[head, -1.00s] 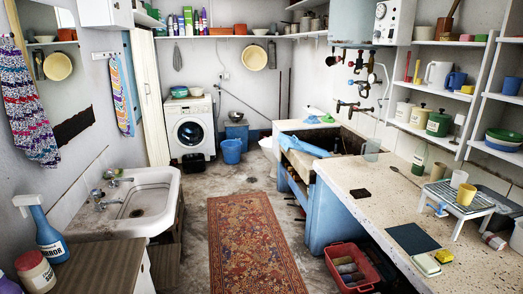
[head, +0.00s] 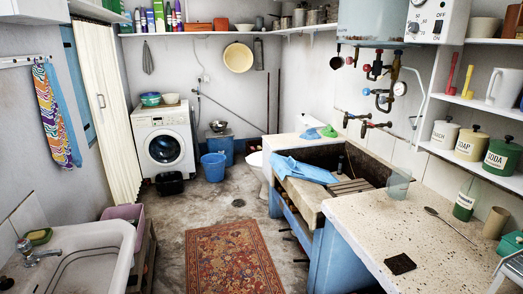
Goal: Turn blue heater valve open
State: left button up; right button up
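The pale blue heater tank (head: 374,20) hangs on the back right wall above the stone washtrough (head: 345,160). Pipes and valves are on the wall below it. A small blue valve handle (head: 366,91) shows on the piping, beside a round gauge (head: 400,88). Red handles (head: 368,68) sit just above it. The blue handle is too small to tell whether it is open or shut. Neither of my grippers shows in the head view.
A speckled counter (head: 440,225) stands right of the trough, with a clear sheet at its edge and a dark square on top. A patterned rug (head: 233,258) lies on the floor ahead. A sink (head: 75,262) is at left. Blue cloth (head: 300,170) lies over the trough's left edge.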

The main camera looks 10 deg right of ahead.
aim_at(365, 92)
jog(key=i+z, duration=0.15)
jog(key=i, duration=0.4)
jog(key=i+j+z, duration=0.1)
jog(key=i, duration=0.4)
jog(key=i+j+z, duration=0.15)
jog(key=i, duration=0.35)
jog(key=i+j+z, duration=0.15)
jog(key=i+z, duration=0.2)
jog(key=i+j+z, duration=0.55)
jog(key=z, duration=0.15)
